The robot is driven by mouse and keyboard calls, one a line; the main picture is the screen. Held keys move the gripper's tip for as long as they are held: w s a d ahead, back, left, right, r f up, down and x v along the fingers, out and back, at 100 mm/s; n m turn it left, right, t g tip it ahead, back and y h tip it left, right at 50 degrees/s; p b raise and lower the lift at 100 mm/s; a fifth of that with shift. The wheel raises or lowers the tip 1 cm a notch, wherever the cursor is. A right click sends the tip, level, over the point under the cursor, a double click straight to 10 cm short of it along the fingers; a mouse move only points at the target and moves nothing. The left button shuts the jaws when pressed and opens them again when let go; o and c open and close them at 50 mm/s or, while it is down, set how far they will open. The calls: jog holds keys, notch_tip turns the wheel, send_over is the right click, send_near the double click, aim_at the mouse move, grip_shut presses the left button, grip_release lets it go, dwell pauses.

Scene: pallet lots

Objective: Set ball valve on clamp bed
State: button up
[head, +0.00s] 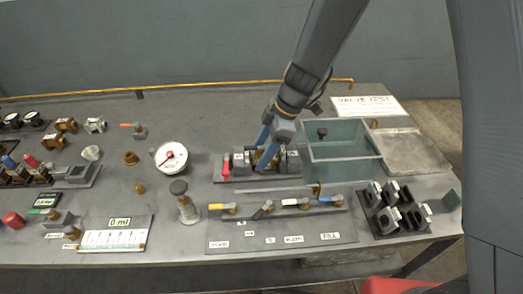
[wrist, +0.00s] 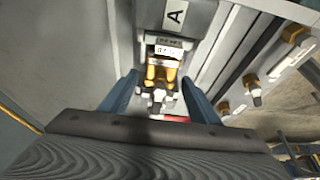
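The clamp bed (head: 222,179) is a dark plate with grey blocks and a red handle, near the middle of the bench. A brass valve (wrist: 163,72) with a pale tag sits between the grey blocks, below an "A" label in the wrist view; its brass (head: 262,160) shows partly in the head view. My gripper (head: 266,152) is over the clamp bed, pointing down. In the wrist view my gripper (wrist: 161,82) has its blue fingers spread on either side of the valve, with gaps visible. Whether the valve is fully seated is hard to tell.
A clear open tank (head: 345,172) stands close to the right of the clamp bed. A panel with several coloured-handle valves (head: 280,232) lies in front. A round gauge (head: 171,157) stands to the left. Black holders (head: 393,210) sit at the right front.

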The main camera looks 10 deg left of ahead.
aim_at(277, 157)
jog(key=shift+r, duration=0.1)
jog(key=shift+r, duration=0.15)
jog(key=b+v, duration=0.3)
jog(key=v, duration=0.8)
jog(key=shift+d+r, duration=0.2)
jog(key=shift+r, duration=0.2)
